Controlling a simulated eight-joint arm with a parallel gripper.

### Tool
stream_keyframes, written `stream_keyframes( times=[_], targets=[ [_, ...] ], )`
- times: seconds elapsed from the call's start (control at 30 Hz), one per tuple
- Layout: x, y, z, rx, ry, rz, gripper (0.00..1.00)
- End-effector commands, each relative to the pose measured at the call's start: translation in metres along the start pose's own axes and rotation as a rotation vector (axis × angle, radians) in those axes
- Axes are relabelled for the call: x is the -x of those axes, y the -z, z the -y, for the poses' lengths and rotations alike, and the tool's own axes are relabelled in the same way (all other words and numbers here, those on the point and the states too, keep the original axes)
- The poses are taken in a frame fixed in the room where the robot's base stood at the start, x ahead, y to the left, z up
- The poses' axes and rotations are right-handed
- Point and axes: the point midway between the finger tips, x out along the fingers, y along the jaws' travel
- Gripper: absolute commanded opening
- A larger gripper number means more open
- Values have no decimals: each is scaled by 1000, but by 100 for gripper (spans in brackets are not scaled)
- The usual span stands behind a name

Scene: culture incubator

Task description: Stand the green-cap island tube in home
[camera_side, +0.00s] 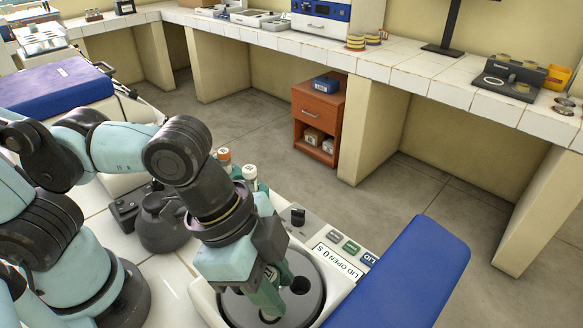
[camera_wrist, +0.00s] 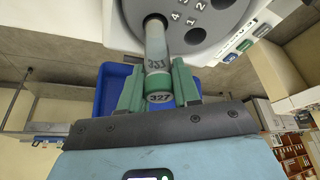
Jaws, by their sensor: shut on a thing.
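My gripper (camera_wrist: 158,88) is shut on the green-cap tube (camera_wrist: 156,50), which has "327" on its cap end and side. Its green fingers press on both sides near the cap. The far end of the tube meets a dark hole in the grey rotor (camera_wrist: 203,28); I cannot tell how deep it sits. In the side view my gripper (camera_side: 268,292) is low over the same rotor (camera_side: 315,302), inside the white centrifuge, and the fingers largely hide the tube. No place marked home can be made out.
An orange-capped tube (camera_side: 224,156) and a white-capped tube (camera_side: 249,173) stand behind my wrist. A blue-topped cart (camera_side: 60,85) is at the left.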

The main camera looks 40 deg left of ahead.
Motion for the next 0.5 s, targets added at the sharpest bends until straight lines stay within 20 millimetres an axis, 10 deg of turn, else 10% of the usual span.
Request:
stream_keyframes(
  times=[0.5],
  targets=[
    [47,19,0,1,1,1,2]
  ],
)
